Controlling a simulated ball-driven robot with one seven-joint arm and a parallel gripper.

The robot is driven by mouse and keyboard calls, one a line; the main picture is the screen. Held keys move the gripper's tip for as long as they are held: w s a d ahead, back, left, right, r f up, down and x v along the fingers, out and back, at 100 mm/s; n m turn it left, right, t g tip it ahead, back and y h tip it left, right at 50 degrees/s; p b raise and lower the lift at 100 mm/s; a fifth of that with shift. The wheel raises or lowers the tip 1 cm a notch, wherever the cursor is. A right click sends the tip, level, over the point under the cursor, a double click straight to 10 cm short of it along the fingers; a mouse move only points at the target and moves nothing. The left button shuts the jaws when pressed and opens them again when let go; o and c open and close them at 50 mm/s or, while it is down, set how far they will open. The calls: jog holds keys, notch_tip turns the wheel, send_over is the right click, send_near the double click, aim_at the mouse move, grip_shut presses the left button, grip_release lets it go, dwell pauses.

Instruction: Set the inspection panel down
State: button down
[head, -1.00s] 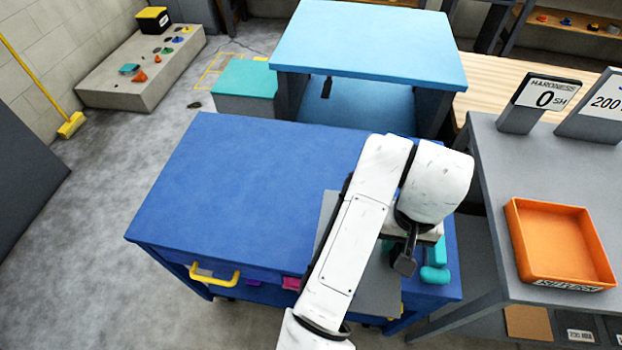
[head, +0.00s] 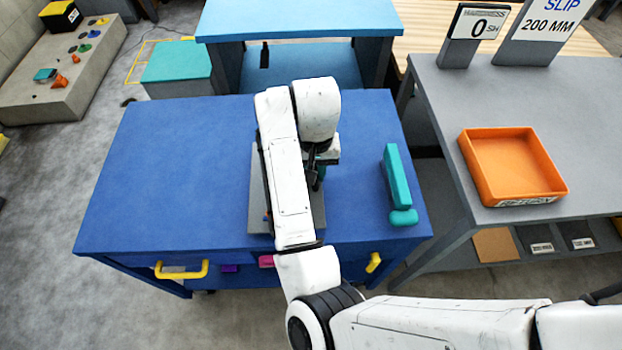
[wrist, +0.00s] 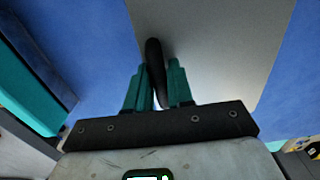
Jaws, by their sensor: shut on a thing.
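The inspection panel is a flat grey plate (head: 318,212) over the blue worktop (head: 180,170), partly hidden behind my arm in the head view. In the wrist view the panel (wrist: 220,50) fills the upper middle, with blue on both sides. My gripper (wrist: 160,85) has teal fingers shut on the panel's black handle (wrist: 154,60). In the head view my gripper (head: 318,178) is over the panel and mostly hidden by the wrist. I cannot tell whether the panel touches the worktop.
A teal block with a rounded end (head: 397,185) is on the worktop, right of the panel. The worktop's left half is clear. A grey bench (head: 560,110) with an orange tray (head: 512,165) stands to the right. A blue-topped table (head: 300,20) is behind.

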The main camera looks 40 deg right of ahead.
jog(key=shift+w+f, duration=0.5)
jog(key=shift+w, duration=0.1)
jog(key=shift+f+p, duration=0.3)
jog(key=shift+f, duration=1.25)
jog(key=c, duration=1)
grip_release()
jog(key=shift+r, duration=0.1)
notch_tip(320, 180, up, 12)
jog(key=shift+s+d+f+p, duration=0.1)
jog(key=shift+p, duration=0.55)
